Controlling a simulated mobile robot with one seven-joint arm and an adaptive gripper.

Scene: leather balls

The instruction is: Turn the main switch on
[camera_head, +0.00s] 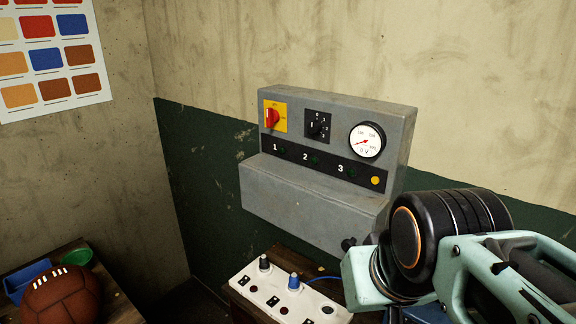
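The main switch (271,118) is a red rotary handle on a yellow square plate, at the upper left of a grey wall-mounted control box (310,195). Its handle looks roughly upright; the lettering is too small to read. My arm comes in from the lower right, and its teal and black links stand to the right of and below the switch, well apart from it. A small dark part (349,243) shows at the arm's far end near the box's lower right; I cannot tell whether it is a finger of my gripper. The fingers are otherwise hidden.
The box also carries a black selector (317,127), a round gauge (366,141) and a numbered strip with a yellow button (375,181). Below are a white panel with knobs (284,299), a brown ball (62,297) and a blue tray (27,279). Space before the switch is clear.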

